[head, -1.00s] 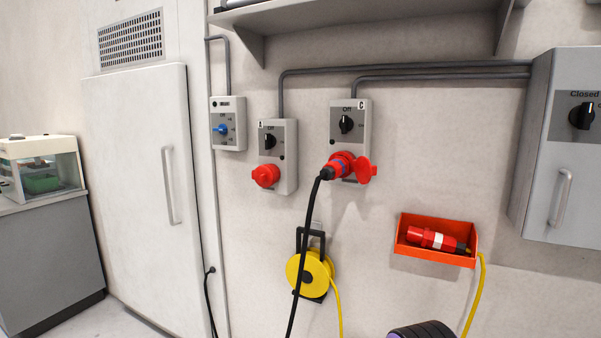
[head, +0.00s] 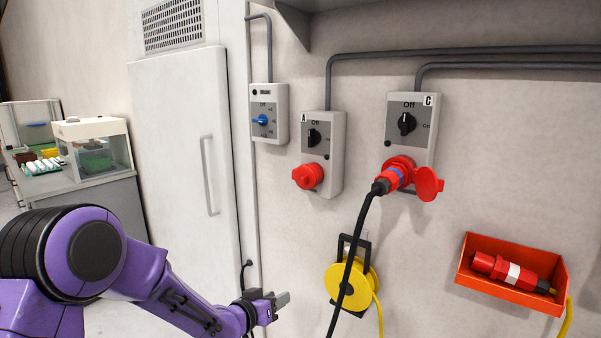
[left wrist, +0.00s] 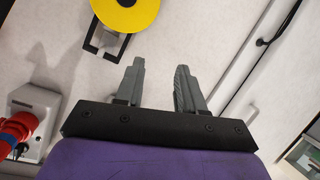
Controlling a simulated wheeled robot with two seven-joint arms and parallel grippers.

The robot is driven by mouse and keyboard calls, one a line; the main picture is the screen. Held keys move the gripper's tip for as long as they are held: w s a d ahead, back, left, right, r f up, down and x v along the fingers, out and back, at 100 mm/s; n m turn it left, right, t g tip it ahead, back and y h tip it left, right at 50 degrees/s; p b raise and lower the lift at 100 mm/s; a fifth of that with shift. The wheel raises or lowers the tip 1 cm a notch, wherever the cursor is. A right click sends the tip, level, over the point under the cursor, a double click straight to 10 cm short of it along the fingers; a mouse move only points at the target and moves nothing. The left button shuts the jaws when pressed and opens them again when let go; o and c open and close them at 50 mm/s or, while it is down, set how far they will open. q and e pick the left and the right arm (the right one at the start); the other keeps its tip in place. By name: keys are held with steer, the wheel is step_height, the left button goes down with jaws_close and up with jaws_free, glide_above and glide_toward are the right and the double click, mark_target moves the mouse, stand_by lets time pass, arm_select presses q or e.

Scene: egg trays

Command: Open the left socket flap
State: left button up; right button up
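The left socket box (head: 335,150), marked A, hangs on the wall with a black knob at Off. Its round red flap (head: 307,176) is closed. My left gripper (head: 276,300) is below and left of this socket, well apart from it and touching nothing. In the left wrist view my left gripper (left wrist: 160,70) has its two fingers apart with nothing between them. That view also shows part of a red socket (left wrist: 18,130) at its left edge; I cannot tell which socket it is. My right gripper is out of view.
Socket C (head: 425,145) has a red plug (head: 388,181) in it, its flap (head: 428,184) open, and a black cable (head: 355,245) hanging down. A yellow reel (head: 340,283) hangs below. A red-orange bin (head: 512,298) is at right, a white cabinet (head: 180,140) at left.

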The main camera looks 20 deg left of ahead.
arm_select(q)
steer(key=w+r+m+t+h, duration=0.15)
steer(key=w+r, duration=0.25)
steer(key=r, duration=0.9)
steer(key=m+t+h+p, duration=0.1)
steer(key=m+t, duration=0.1)
steer(key=m, duration=0.2)
glide_toward(302, 178)
steer(key=shift+n, duration=0.25)
steer(key=p+x, duration=0.1)
steer(key=x, duration=0.2)
steer(key=p+x, duration=0.2)
steer(key=x, duration=0.2)
steer(key=shift+w+r, duration=0.2)
steer(key=shift+w+d+f, duration=0.15)
steer(key=shift+w+d, duration=0.05)
steer(key=shift+w, duration=0.4)
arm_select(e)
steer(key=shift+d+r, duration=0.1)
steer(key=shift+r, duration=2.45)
